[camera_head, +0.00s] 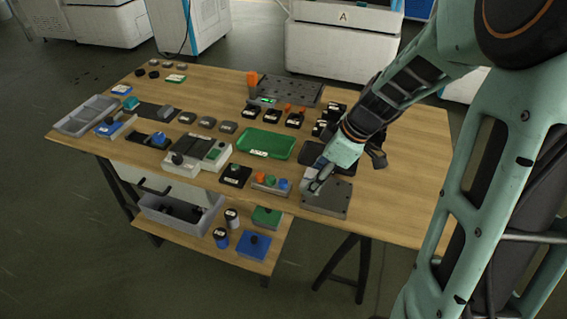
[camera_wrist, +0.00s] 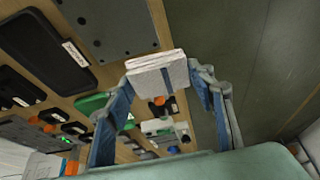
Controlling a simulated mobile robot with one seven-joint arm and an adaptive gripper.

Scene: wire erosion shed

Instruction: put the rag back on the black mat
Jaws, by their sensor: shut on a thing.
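My gripper (camera_wrist: 160,80) is shut on a pale grey-white folded rag (camera_wrist: 158,66), which shows between the fingertips in the wrist view. In the head view my gripper (camera_head: 314,186) is above the dark grey plate with holes (camera_head: 334,202) at the table's front; the rag is hard to make out there. A black mat (camera_wrist: 38,48) with a white label lies left of the rag in the wrist view, apart from it. In the head view this mat (camera_head: 312,154) lies behind the plate, partly hidden by my arm, and its visible part looks bare.
A green tray (camera_head: 266,144) lies left of the mat. A stand with orange, green and blue knobs (camera_head: 271,182) is just left of my gripper. Several black blocks (camera_head: 295,119) stand behind. The table's right end (camera_head: 410,190) is clear.

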